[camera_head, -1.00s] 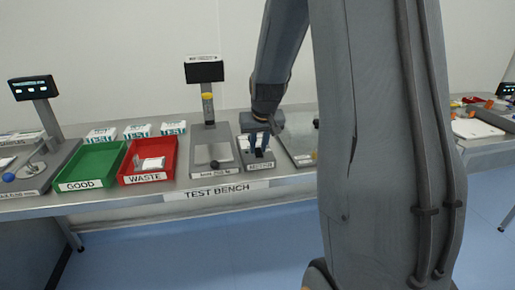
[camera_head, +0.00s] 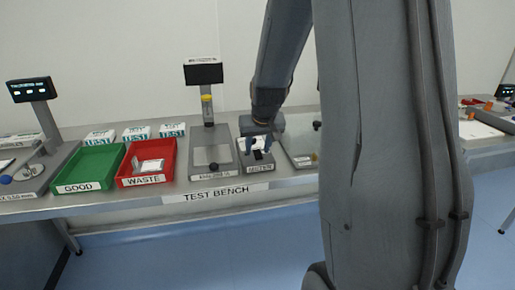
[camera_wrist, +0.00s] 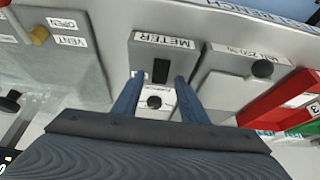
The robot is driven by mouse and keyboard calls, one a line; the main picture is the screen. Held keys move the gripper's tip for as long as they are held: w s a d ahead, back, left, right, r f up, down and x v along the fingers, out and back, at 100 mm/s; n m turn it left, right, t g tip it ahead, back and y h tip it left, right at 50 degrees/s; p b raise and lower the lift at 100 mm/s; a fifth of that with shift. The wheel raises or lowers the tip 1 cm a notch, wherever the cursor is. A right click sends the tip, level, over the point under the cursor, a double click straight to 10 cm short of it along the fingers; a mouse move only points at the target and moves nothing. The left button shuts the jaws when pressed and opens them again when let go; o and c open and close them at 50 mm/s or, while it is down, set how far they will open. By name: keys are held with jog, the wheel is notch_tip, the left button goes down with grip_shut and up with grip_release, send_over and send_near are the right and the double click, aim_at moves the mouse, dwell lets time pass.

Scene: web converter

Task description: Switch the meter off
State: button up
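The meter (camera_head: 256,168) is a grey box with a white label on its front, on the test bench (camera_head: 217,193). The wrist view shows its METER label (camera_wrist: 165,41) and a dark slot-like part (camera_wrist: 160,70) in its top. A white area with a round black knob (camera_wrist: 154,102) shows between my fingers. My gripper (camera_wrist: 159,80) is open, with its two blue fingers apart on either side of the white area. In the head view my gripper (camera_head: 259,148) is right over the meter. I cannot tell whether the fingers touch it, nor whether it is on.
A scale-like station (camera_head: 211,166) with a dark screen (camera_head: 203,74) stands left of the meter. The red WASTE tray (camera_head: 126,172) and green GOOD tray (camera_head: 70,178) are farther left. Another grey unit (camera_head: 300,150) is close on the right. My arm hides part of the bench.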

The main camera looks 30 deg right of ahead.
jog(key=b+v, duration=0.1)
jog(key=v, duration=0.6)
jog(key=shift+r, duration=0.3)
jog(key=shift+s+a, duration=0.1)
jog(key=s+a+f+n+g, duration=0.1)
jog(key=s+a+f+g, duration=0.1)
jog(key=s+a+f, duration=0.3)
jog(key=s+a+f+n+g+y, duration=0.1)
jog(key=s+a+f+n+g, duration=0.1)
jog(key=s+a+f, duration=0.4)
jog(key=s+a, duration=0.5)
jog(key=s, duration=0.3)
jog(key=shift+s+g, duration=0.25)
jog(key=shift+g, duration=0.05)
jog(key=shift+a+f, duration=0.1)
